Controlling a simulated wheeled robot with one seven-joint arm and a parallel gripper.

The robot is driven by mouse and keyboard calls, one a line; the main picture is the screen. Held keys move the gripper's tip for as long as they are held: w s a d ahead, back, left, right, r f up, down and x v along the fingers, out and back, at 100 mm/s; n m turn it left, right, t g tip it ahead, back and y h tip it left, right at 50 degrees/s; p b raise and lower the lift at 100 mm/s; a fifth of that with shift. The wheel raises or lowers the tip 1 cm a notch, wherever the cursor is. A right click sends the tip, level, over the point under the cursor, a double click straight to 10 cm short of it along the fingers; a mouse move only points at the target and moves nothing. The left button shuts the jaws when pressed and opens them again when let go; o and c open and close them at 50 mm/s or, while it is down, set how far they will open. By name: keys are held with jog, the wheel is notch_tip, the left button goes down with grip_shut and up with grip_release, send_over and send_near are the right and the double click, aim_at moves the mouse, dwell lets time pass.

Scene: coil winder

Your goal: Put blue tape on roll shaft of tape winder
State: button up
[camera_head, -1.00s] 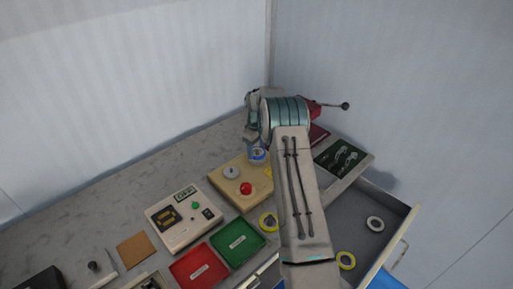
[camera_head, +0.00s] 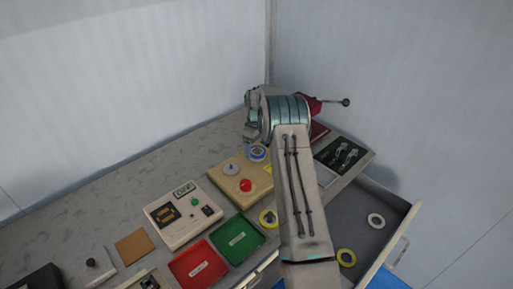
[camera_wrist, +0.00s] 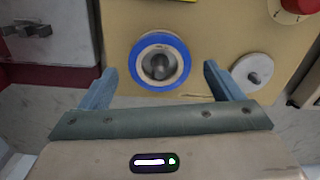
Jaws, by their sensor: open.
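The blue tape (camera_wrist: 180,50) is a blue-rimmed ring in the wrist view. It lies around a grey metal shaft (camera_wrist: 159,66) on the tan winder board (camera_wrist: 220,30). Its pale inner ring shows around the shaft. My gripper (camera_wrist: 159,72) is open, with one finger to each side of the tape and a visible gap to it on both sides. In the head view the tape (camera_head: 257,153) shows below my gripper at the board's back edge, and the fingers are hard to make out.
A red button (camera_head: 246,185) and a white disc (camera_head: 231,169) stand on the board. A control box (camera_head: 182,215), a green tray (camera_head: 237,240) and a red tray (camera_head: 198,267) are nearby. The open drawer (camera_head: 345,215) holds a white roll (camera_head: 376,221) and a yellow roll (camera_head: 346,257).

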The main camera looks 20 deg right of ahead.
notch_tip(320, 180, up, 13)
jog(key=b, duration=0.2)
jog(key=shift+r, duration=0.1)
